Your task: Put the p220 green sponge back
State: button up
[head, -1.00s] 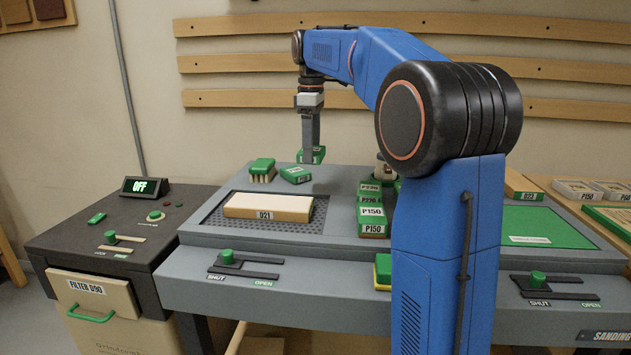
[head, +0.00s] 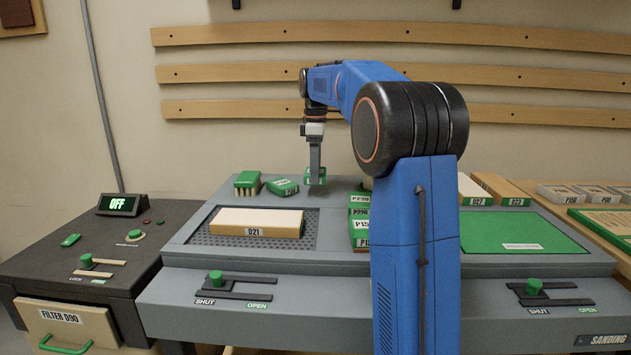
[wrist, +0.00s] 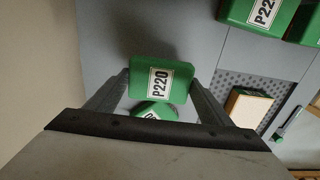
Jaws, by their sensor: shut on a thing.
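My gripper (head: 316,180) hangs over the back of the grey bench, shut on a green P220 sponge (wrist: 160,78). The sponge also shows partly behind the finger in the head view (head: 309,176). In the wrist view its P220 label faces the camera, between the two fingers. A second green labelled piece (wrist: 153,111) shows below it in that view. To the right of the gripper in the head view, a column of green labelled blocks (head: 359,199) reads P220 and P150. My arm hides part of that column. I cannot tell whether the held sponge touches the bench.
A green brush (head: 247,183) and a green block (head: 283,187) lie left of the gripper. A pale D21 board (head: 257,223) lies on the perforated grille (head: 312,238). A green mat (head: 520,232) is clear at right. Slide switches (head: 216,279) line the bench front.

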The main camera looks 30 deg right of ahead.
jog(key=shift+f, duration=1.85)
jog(key=shift+f, duration=0.15)
jog(key=o, duration=1)
notch_tip(320, 180, up, 12)
jog(key=shift+f, duration=0.1)
jog(key=shift+r, duration=0.25)
